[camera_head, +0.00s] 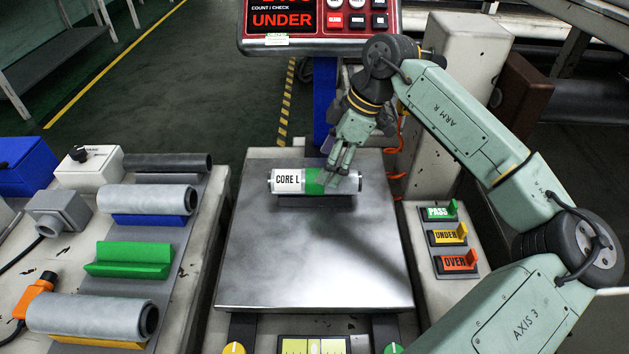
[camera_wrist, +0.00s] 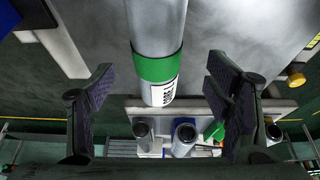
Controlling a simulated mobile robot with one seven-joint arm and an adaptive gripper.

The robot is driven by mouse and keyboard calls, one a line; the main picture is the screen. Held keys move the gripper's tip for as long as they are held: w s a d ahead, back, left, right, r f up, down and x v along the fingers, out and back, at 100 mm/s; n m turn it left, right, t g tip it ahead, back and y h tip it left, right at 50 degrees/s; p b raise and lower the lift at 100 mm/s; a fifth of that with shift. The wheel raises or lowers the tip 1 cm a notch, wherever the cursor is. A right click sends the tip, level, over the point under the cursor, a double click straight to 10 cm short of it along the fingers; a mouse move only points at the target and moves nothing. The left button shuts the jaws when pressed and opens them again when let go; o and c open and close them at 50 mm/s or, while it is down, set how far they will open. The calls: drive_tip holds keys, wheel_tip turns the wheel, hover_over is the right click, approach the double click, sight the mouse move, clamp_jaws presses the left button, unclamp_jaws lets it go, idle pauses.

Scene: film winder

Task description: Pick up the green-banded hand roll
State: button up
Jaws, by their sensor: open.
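The green-banded hand roll (camera_head: 344,182) lies across a low dark support near the back of the metal plate (camera_head: 310,255). It is pale, with a green band and a white "CORE L" label on its left part. In the wrist view the roll (camera_wrist: 157,30) runs between my fingers, its green band just above their tip level. My gripper (camera_head: 334,178) is over the roll at the band and hides part of it. In the wrist view my gripper (camera_wrist: 160,80) is open, with a gap between each finger and the roll.
A red display reading "UNDER" (camera_head: 283,20) stands behind the plate on a blue post. PASS, UNDER and OVER switches (camera_head: 455,236) are at right. The left bench holds several rolls (camera_head: 148,198) and an empty-looking green holder (camera_head: 132,259).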

drive_tip(key=shift+x, duration=2.75)
drive_tip(key=shift+w, duration=0.2)
drive_tip(key=shift+c, duration=0.4)
drive_tip(key=c, duration=1.5)
drive_tip(key=shift+c, duration=0.2)
drive_tip(key=shift+r, duration=0.1)
drive_tip(key=shift+r, duration=0.55)
wheel_tip(320, 180, up, 2)
drive_tip(key=shift+r, duration=0.1)
drive_tip(key=s+a, duration=0.3)
drive_tip(key=s, duration=0.1)
drive_tip(key=s+a+r+b, duration=0.1)
drive_tip(key=s+a, duration=0.2)
drive_tip(key=s, duration=0.2)
drive_tip(key=s+a+b, duration=0.1)
drive_tip(key=s+a, duration=0.1)
drive_tip(key=s, duration=0.2)
drive_tip(key=shift+s+a+r, duration=0.15)
drive_tip(key=shift+a+r, duration=0.15)
drive_tip(key=shift+a, duration=0.1)
